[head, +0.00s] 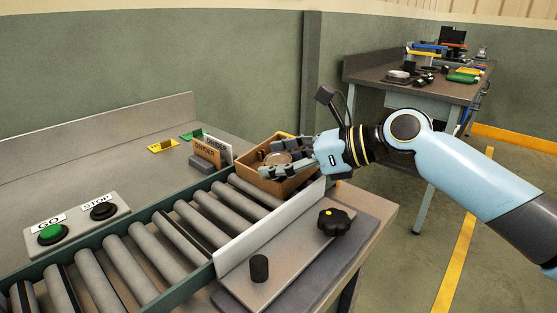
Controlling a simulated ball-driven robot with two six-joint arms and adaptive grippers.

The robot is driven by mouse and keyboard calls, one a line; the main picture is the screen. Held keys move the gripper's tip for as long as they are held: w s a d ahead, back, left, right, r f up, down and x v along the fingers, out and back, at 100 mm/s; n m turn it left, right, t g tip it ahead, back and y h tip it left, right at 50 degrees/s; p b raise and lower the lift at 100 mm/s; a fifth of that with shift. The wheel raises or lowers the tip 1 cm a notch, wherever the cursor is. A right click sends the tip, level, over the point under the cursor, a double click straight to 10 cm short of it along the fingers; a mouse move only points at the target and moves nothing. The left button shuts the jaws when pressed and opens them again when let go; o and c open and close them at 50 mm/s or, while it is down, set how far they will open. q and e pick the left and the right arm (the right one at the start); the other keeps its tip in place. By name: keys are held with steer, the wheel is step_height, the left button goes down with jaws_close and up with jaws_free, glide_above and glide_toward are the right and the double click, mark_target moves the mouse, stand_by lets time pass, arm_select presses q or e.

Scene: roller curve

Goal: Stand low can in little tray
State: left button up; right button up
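The little tray (300,185) is an open-topped, orange-brown wooden box at the far end of the roller curve. A low, round, tan-topped thing (277,158), which looks like the low can, shows inside the tray's outline. My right gripper (268,160) reaches over the tray from the right. Its fingers are spread, one on the far side and one on the near side of the round thing. Contact between fingers and can is too small to make out. The can's base is hidden. My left gripper is not in view.
A cardboard divider holder (207,152) stands left of the tray. A GO and STOP button box (77,224) is at the left. A black star knob (334,222) and black peg (259,268) stand on the front plate. The rollers (165,250) are bare. A cluttered workbench (400,80) stands behind.

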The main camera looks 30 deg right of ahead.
steer(key=shift+s+d+f, duration=0.15)
steer(key=shift+s+f, duration=0.15)
steer(key=shift+f, duration=0.35)
steer(key=shift+r, duration=0.3)
steer(key=p+v, duration=0.3)
steer(key=v, duration=0.9)
steer(key=shift+w+r, duration=0.15)
steer(key=shift+r, duration=0.25)
